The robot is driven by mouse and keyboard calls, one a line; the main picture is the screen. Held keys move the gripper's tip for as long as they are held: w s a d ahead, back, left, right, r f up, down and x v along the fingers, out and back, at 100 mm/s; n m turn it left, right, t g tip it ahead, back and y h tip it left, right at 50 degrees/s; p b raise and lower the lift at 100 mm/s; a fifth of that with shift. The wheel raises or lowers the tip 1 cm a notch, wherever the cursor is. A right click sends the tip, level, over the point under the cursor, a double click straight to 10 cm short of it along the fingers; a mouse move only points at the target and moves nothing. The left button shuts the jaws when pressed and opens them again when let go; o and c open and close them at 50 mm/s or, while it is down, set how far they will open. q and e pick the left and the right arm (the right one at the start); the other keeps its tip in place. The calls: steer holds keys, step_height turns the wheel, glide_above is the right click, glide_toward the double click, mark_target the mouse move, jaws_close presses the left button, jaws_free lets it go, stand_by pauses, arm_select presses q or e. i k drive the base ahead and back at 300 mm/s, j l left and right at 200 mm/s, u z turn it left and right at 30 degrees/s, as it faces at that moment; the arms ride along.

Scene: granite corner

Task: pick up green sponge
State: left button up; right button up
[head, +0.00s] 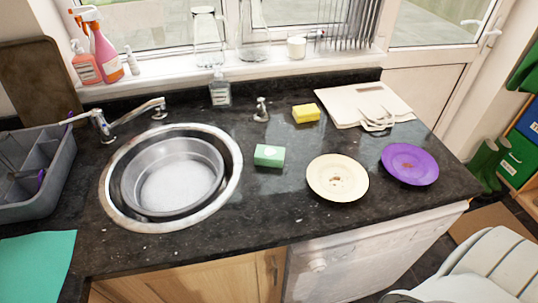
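A green sponge (269,156) lies on the dark granite counter (270,205), just right of the round sink and left of a cream plate. It is a small block with a pale mark on its top. Nothing covers it. A yellow sponge (306,114) lies farther back and to the right. Neither of my grippers shows in the head view. A pale ribbed shape at the bottom right corner may be part of my arm; I cannot tell.
The sink (226,187) holds a metal basin (174,177). The cream plate (337,178) and a purple plate (410,164) stand right. A soap bottle (220,88) and tap stand behind. Counter in front of the green sponge is clear.

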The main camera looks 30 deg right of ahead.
mark_target(265, 156)
steer(key=k+l+u, duration=0.1)
steer(key=l, duration=0.3)
steer(key=k+l+u, duration=0.1)
steer(key=l, duration=0.35)
steer(key=k+l, duration=0.15)
steer(key=l, duration=0.25)
steer(key=i+u, duration=0.05)
